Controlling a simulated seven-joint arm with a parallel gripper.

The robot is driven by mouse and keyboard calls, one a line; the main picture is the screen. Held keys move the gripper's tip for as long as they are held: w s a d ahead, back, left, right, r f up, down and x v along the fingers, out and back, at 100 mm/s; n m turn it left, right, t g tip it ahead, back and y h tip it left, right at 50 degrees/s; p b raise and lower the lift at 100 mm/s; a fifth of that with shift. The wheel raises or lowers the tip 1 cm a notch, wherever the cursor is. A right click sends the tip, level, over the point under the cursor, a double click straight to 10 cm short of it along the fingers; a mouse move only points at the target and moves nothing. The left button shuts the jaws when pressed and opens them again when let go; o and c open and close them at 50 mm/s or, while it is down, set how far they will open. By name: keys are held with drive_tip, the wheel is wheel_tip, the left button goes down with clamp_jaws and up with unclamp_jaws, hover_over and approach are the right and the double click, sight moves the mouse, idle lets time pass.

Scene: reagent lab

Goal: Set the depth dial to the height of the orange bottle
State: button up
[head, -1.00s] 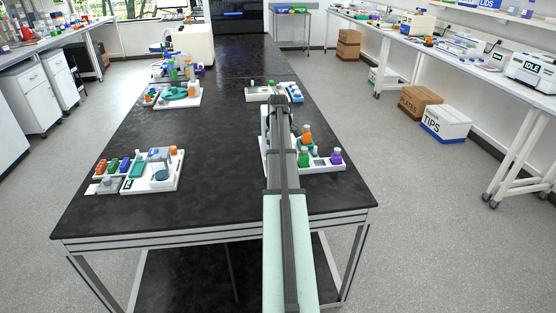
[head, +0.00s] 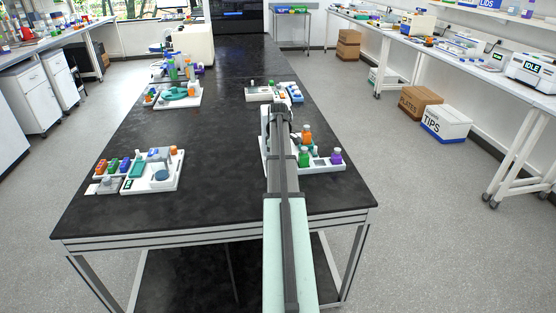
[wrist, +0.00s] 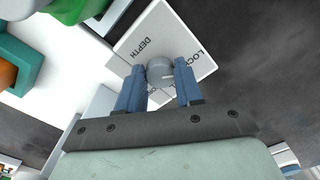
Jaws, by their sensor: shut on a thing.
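The depth dial (wrist: 160,71) is a round grey knob on a white plate (wrist: 128,47) marked DEPTH and LOCK in the wrist view. A light line on the knob points right. My gripper (wrist: 161,80) has its two blue fingers closed on either side of the knob. The orange bottle (head: 306,133) stands upright on the white tray at the right of the bench, behind the green bottle. An orange surface (wrist: 7,73) in a teal holder shows at the left of the wrist view. In the head view my arm hides the dial.
A green bottle (head: 304,157) and a purple bottle (head: 336,157) stand on the same white tray (head: 322,168). Another white tray (head: 168,184) with small items lies at the left. The black bench (head: 222,150) is clear between them.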

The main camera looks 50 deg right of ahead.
drive_tip(key=c, duration=0.4)
drive_tip(key=shift+c, duration=0.2)
drive_tip(key=shift+m, duration=0.3)
drive_tip(key=m, duration=1)
drive_tip(key=shift+a, duration=0.1)
idle(0.4)
drive_tip(key=o, duration=1)
drive_tip(key=shift+o, duration=0.2)
